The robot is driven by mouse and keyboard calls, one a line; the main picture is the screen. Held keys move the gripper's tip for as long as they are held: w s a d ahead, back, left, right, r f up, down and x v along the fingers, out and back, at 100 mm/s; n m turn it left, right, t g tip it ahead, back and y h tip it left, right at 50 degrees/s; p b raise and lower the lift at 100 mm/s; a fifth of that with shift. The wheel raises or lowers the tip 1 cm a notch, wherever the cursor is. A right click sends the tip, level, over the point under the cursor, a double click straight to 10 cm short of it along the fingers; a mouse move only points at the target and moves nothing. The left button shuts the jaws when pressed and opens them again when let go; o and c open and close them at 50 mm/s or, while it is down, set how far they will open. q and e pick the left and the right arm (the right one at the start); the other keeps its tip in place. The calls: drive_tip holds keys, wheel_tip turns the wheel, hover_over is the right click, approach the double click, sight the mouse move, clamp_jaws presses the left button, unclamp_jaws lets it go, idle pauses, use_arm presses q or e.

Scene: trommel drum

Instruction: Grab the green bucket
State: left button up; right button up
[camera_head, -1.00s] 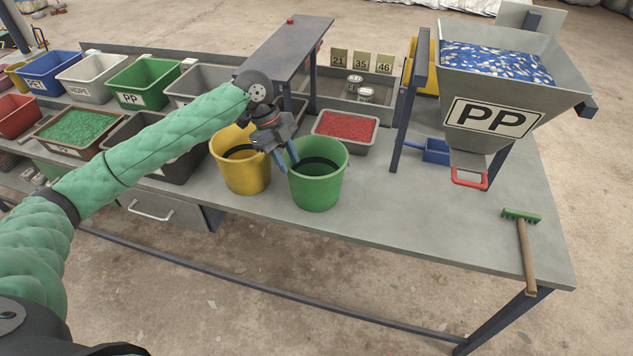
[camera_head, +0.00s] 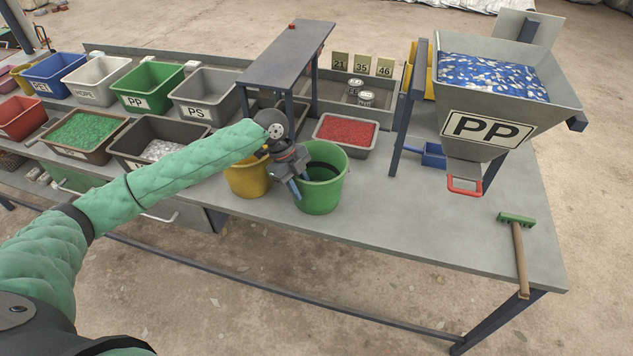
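The green bucket (camera_head: 322,195) stands upright on the grey table, with a dark band showing inside its mouth. My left gripper (camera_head: 299,183) is at the bucket's left rim, tilted down. Its blue fingers look apart, one in front of the bucket's left wall and the other partly hidden near the rim. I cannot tell whether they touch the bucket. My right gripper is not in view.
A yellow bucket (camera_head: 246,181) stands close on the left, partly behind my arm. A tray of red pellets (camera_head: 346,132) lies behind. The PP hopper (camera_head: 487,130) and a green rake (camera_head: 518,240) are to the right.

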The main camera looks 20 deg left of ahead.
use_arm(q)
clamp_jaws()
idle(1.4)
